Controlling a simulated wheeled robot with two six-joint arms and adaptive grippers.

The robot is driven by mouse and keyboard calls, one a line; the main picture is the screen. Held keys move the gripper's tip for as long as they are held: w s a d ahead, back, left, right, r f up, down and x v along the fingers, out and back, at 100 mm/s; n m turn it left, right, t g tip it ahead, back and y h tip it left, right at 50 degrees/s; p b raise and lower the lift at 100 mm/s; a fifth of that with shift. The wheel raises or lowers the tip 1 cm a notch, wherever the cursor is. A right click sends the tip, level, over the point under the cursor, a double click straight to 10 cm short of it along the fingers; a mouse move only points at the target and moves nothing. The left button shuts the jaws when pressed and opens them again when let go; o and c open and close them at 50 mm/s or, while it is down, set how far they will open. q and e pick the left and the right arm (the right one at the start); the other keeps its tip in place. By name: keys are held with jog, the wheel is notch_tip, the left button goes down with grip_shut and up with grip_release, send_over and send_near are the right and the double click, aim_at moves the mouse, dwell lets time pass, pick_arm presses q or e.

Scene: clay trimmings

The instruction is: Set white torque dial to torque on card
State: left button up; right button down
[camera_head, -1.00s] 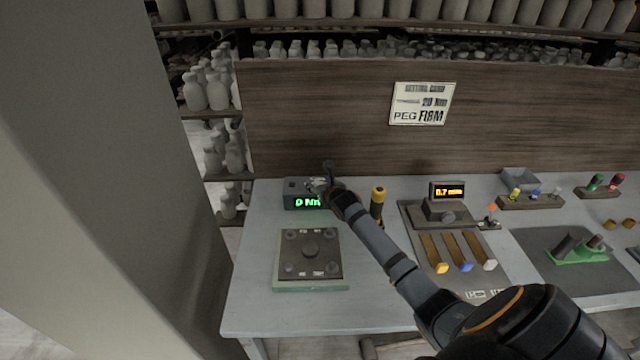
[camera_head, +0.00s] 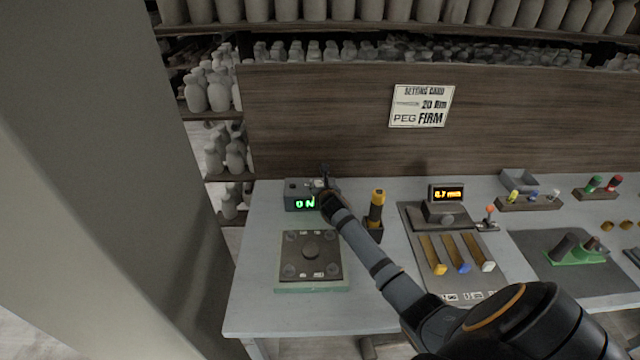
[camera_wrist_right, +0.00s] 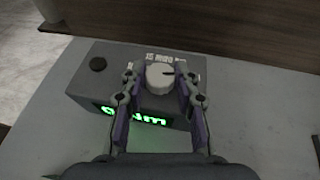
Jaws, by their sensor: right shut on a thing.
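The white torque dial (camera_wrist_right: 160,79) is a round white knob with a dark pointer mark, on top of a dark grey box (camera_wrist_right: 92,84) in the right wrist view. My right gripper (camera_wrist_right: 160,74) is shut on the dial, one finger on each side. In the head view the right gripper (camera_head: 322,184) covers the dial and part of the box (camera_head: 292,190). The box's green display (camera_head: 305,203) reads 0 with a partly hidden unit. The setting card (camera_head: 420,106) on the back board reads 20 Nm and PEG FIRM. My left gripper is not in view.
A panel with sliders (camera_head: 460,255) and an orange display is further right.

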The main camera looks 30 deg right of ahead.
jog(key=c, duration=1)
grip_release()
jog(key=v, duration=1.2)
jog(key=shift+a, duration=0.1)
jog(key=shift+f, duration=0.1)
